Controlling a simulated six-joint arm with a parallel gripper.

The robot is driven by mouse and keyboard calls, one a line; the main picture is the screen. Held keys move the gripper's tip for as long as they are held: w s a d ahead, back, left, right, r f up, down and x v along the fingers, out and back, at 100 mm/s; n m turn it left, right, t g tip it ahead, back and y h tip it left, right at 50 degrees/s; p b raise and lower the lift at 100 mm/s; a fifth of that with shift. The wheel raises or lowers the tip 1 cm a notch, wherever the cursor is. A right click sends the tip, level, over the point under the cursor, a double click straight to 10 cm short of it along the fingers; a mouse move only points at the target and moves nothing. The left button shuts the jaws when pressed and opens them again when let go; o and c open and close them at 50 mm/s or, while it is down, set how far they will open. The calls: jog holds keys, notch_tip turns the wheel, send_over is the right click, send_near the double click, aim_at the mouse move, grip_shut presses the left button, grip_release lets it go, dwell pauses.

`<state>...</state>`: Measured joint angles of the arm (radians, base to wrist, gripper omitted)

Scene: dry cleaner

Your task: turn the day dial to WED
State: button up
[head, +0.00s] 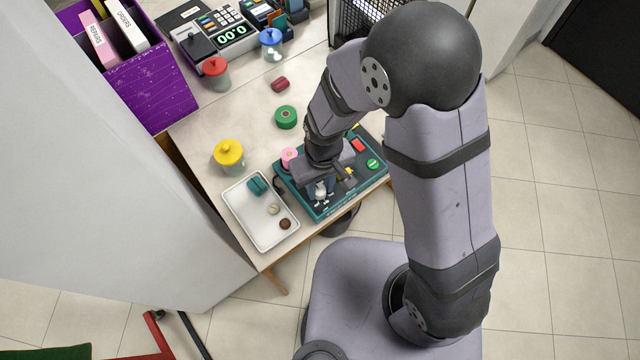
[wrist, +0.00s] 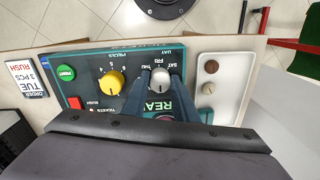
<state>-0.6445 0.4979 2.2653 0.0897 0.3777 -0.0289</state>
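The day dial (wrist: 160,78) is a pale grey knob on a teal control panel (wrist: 205,108). In the wrist view its far side points roughly toward FRI; THU and SAT are printed near it, and WED is not readable. My gripper (wrist: 161,84) is over the panel with one finger on each side of the dial. I cannot tell whether the fingers touch it. In the head view the dial (head: 320,191) shows as a pale knob just below my gripper (head: 321,182). A yellow pieces dial (wrist: 110,83) sits left of it in the wrist view.
A green PRINT button (wrist: 66,73) and red RUSH switch (wrist: 74,103) are on the panel. An order card (wrist: 27,77) reads TUE, 3 PCS, RUSH. A white tray (head: 242,221) with buttons lies beside the panel. Lidded jars, including a yellow-topped one (head: 229,153), stand farther back.

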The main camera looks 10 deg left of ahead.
jog(key=shift+m, duration=0.4)
jog(key=m+p, duration=0.2)
jog(key=m, duration=0.1)
jog(key=shift+r, duration=0.15)
jog(key=m+p, duration=0.2)
jog(key=m, duration=0.3)
jog(key=shift+a, duration=0.1)
jog(key=m+p, duration=0.4)
jog(key=m, duration=0.1)
jog(key=shift+a+m+t+p, duration=0.1)
jog(key=shift+m+t+p, duration=0.35)
jog(key=shift+m, duration=1.55)
jog(key=o, duration=1.1)
jog(key=shift+c, duration=0.2)
